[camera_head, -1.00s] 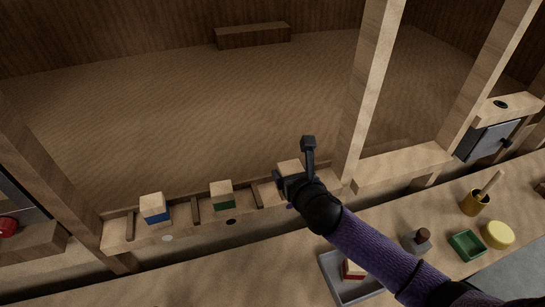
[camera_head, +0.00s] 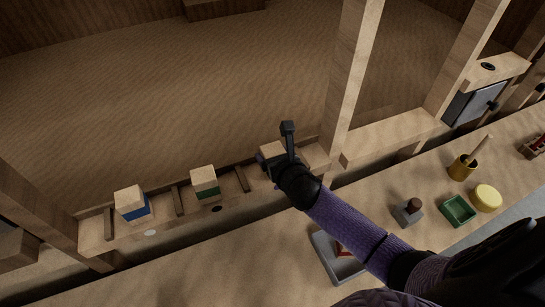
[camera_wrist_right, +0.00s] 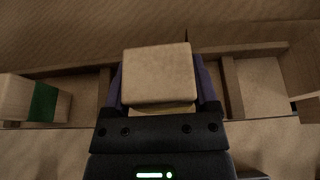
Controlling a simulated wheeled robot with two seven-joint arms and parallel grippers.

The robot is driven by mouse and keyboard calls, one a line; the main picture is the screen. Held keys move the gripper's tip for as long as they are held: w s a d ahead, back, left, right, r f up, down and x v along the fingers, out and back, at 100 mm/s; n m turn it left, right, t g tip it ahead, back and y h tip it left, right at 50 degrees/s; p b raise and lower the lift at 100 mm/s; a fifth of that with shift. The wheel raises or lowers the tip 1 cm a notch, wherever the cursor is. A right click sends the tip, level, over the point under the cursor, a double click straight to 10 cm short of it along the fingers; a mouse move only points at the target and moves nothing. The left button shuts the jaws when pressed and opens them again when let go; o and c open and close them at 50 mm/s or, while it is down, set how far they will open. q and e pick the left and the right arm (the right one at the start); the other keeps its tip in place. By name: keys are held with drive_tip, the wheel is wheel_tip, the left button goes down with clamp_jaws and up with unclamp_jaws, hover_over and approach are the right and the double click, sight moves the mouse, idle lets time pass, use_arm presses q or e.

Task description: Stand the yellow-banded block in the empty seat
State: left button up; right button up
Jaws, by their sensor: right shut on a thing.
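My right gripper (camera_head: 273,165) is shut on a wooden block (camera_head: 280,150) over the right part of a wooden rack (camera_head: 180,221). In the right wrist view the block (camera_wrist_right: 158,75) is between the purple fingers, and a thin yellowish strip (camera_wrist_right: 160,109) shows at its lower edge. I cannot tell whether its underside touches the rack. A green-banded block (camera_head: 205,184) and a blue-banded block (camera_head: 132,203) stand in seats to the left. The green-banded block also shows at the left of the right wrist view (camera_wrist_right: 35,98). My left gripper is not in view.
Dark dividers (camera_head: 241,179) separate the seats. An upright post (camera_head: 350,80) rises behind the rack's right end.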

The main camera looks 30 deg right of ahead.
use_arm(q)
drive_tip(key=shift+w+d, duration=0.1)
use_arm(e)
drive_tip(key=o, duration=1)
drive_tip(key=shift+o, duration=0.9)
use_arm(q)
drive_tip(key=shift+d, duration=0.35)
use_arm(e)
drive_tip(key=shift+r, duration=0.1)
drive_tip(key=shift+s+r, duration=0.2)
drive_tip(key=shift+s, duration=0.1)
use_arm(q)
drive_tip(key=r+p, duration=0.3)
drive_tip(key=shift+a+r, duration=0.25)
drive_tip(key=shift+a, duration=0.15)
use_arm(e)
drive_tip(key=v, duration=1.1)
drive_tip(key=shift+s, duration=0.2)
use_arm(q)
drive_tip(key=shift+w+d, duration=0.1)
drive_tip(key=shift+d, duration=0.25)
